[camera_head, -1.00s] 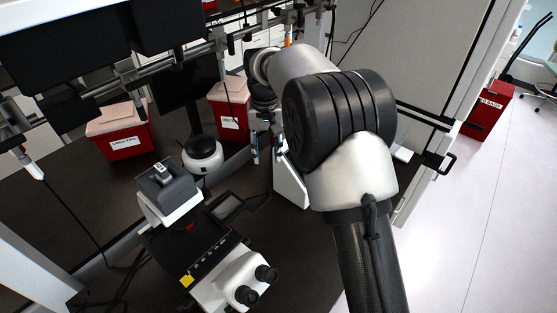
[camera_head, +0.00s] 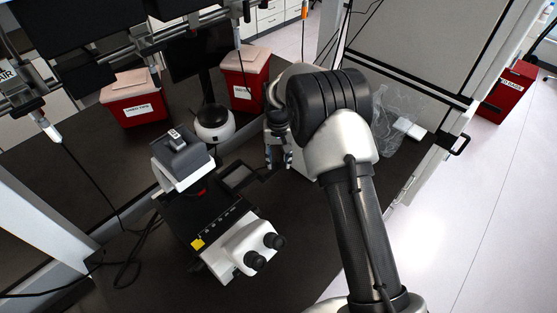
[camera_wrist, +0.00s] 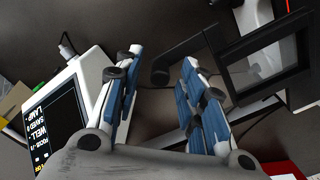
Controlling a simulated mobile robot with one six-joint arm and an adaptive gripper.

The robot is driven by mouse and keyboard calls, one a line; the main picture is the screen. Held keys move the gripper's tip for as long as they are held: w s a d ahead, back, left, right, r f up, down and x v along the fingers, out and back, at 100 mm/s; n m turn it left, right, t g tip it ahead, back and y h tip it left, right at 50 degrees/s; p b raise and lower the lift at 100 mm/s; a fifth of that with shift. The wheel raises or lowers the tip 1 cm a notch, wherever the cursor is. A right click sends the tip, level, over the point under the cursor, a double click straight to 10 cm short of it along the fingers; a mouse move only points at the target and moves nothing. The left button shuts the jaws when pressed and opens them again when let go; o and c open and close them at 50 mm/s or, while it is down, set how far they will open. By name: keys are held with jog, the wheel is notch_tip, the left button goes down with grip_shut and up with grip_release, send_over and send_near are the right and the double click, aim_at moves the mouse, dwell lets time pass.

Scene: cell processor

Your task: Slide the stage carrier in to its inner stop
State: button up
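The stage carrier (camera_head: 239,176) is a dark rectangular frame with a pale window, sticking out from the right side of the microscope (camera_head: 206,218). The wrist view shows the carrier's frame (camera_wrist: 265,62) at the upper right. A dark arm with a rounded end tab (camera_wrist: 161,75) reaches from it to the left. My gripper (camera_head: 279,160) points down just right of the carrier. In the wrist view, its blue-padded fingers (camera_wrist: 160,62) stand apart, with the tab in view between them. I cannot tell whether the tab is within the fingers' depth or below them; no contact shows.
A small display unit (camera_wrist: 60,120) sits left of the fingers in the wrist view. A white round device (camera_head: 213,124) and red bins (camera_head: 134,100) (camera_head: 244,80) stand behind the microscope. Clear plastic (camera_head: 392,120) lies right of my arm. The dark bench (camera_head: 285,245) is bare in front.

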jog(key=shift+f, duration=0.75)
jog(key=shift+c, duration=0.3)
grip_shut()
